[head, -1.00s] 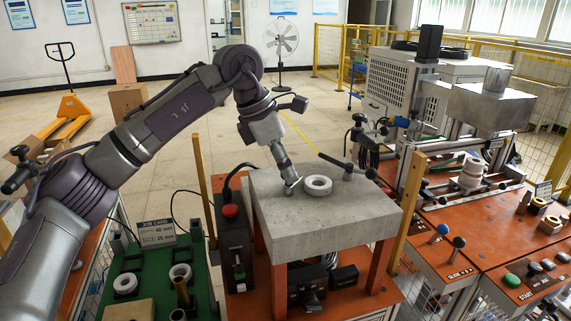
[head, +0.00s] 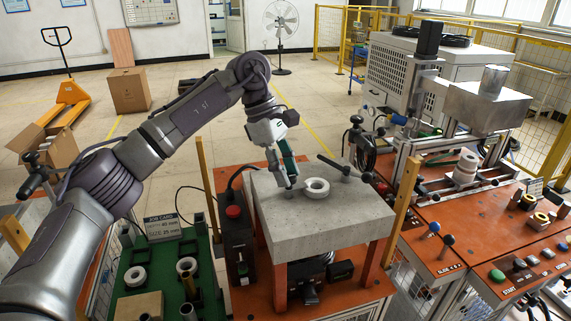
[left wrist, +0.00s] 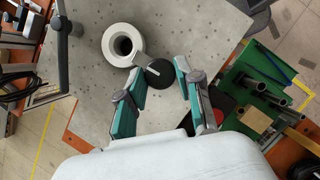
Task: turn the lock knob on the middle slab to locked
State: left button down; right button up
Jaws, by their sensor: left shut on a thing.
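The middle slab (head: 330,217) is a thick grey, speckled block on orange legs. The lock knob is a dark round disc (left wrist: 160,72) with a pale bar pointing towards the white ring, seen in the left wrist view. My left gripper (head: 288,184) reaches down to the slab's top, left of the white ring (head: 316,188). In the left wrist view its teal-padded fingers (left wrist: 162,80) stand on either side of the knob, shut on it. In the head view the fingers largely hide the knob. The ring also shows in the left wrist view (left wrist: 121,43). My right gripper is out of view.
A dark lever (head: 334,164) stands on the slab's back edge. A control box with a red button (head: 233,211) is left of the slab. A green board with rings and a job card (head: 163,228) lies further left. A press machine (head: 487,102) stands at the right.

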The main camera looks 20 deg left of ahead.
pick_arm(q)
jog(key=shift+m, duration=0.4)
jog(key=c, duration=0.8)
grip_release()
jog(key=shift+o, duration=0.2)
jog(key=v, duration=1.2)
jog(key=shift+w, duration=0.2)
jog(key=shift+f, duration=0.1)
